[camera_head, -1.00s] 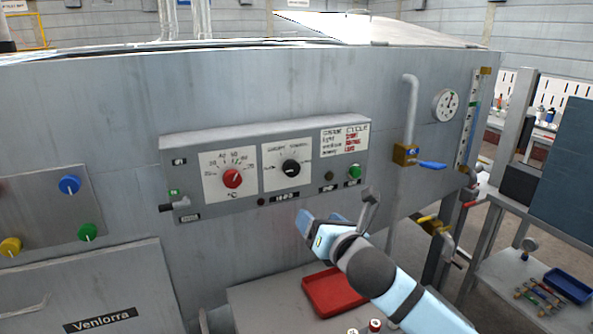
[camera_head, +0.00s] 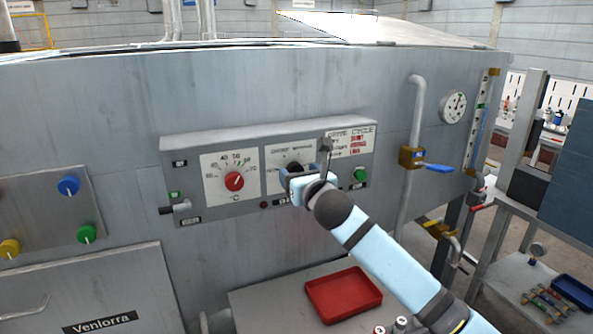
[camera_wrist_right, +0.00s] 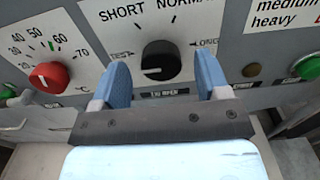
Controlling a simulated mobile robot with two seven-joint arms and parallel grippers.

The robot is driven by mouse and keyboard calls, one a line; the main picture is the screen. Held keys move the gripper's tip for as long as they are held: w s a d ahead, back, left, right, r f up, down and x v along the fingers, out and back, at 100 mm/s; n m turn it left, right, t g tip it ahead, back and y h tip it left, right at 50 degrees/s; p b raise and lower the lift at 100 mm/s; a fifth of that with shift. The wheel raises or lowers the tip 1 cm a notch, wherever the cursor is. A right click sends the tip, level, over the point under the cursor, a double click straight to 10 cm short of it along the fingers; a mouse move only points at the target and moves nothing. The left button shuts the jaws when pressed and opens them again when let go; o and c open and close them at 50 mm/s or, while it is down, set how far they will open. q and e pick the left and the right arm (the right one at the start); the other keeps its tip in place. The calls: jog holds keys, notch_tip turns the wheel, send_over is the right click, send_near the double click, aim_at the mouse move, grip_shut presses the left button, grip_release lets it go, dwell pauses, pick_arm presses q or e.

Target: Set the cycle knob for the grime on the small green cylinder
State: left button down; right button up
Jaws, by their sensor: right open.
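The black cycle knob (camera_head: 295,167) is on a white dial plate on the machine's control panel, partly hidden by my right gripper in the head view. In the right wrist view the knob (camera_wrist_right: 160,57) shows between my fingers, with SHORT and NORMAL printed above it. Its white mark lies toward the lower left of its face. My right gripper (camera_wrist_right: 163,75) is open, one blue finger on each side of the knob; contact cannot be told. A grime chart (camera_head: 352,143) with red cycle words is right of the dial, partly covered. I cannot make out a small green cylinder. My left gripper is out of view.
A red temperature knob (camera_head: 234,181) is left of the cycle knob, and a green button (camera_head: 361,175) is to its right. A red tray (camera_head: 343,294) lies on the shelf below, with small capped cylinders (camera_head: 400,323) in front. A pipe with a blue-handled valve (camera_head: 437,168) stands farther right.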

jog(key=shift+x, duration=1.05)
jog(key=c, duration=0.9)
